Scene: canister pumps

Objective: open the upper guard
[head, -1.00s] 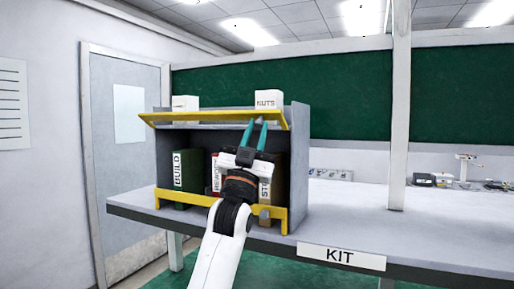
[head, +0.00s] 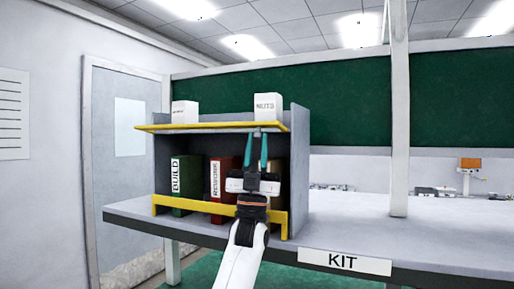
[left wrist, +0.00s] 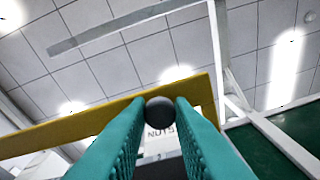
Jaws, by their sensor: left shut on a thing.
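The upper guard (head: 200,127) is a yellow bar along the front of the shelf unit's top shelf, seen nearly edge-on in the head view. It also shows as a broad yellow band across the left wrist view (left wrist: 60,130). My left gripper (head: 256,136) points up at the guard's right part, its teal fingers in front of the unit. In the left wrist view its fingertips are shut on a dark round knob (left wrist: 159,111) at the guard. My right gripper is not in view.
A white box (head: 184,112) and a NUTS box (head: 266,107) stand on the top shelf. Below are a green BUILD binder (head: 186,183) and a red binder (head: 222,185), behind a yellow lower guard (head: 178,203). The bench (head: 350,222) is clear to the right.

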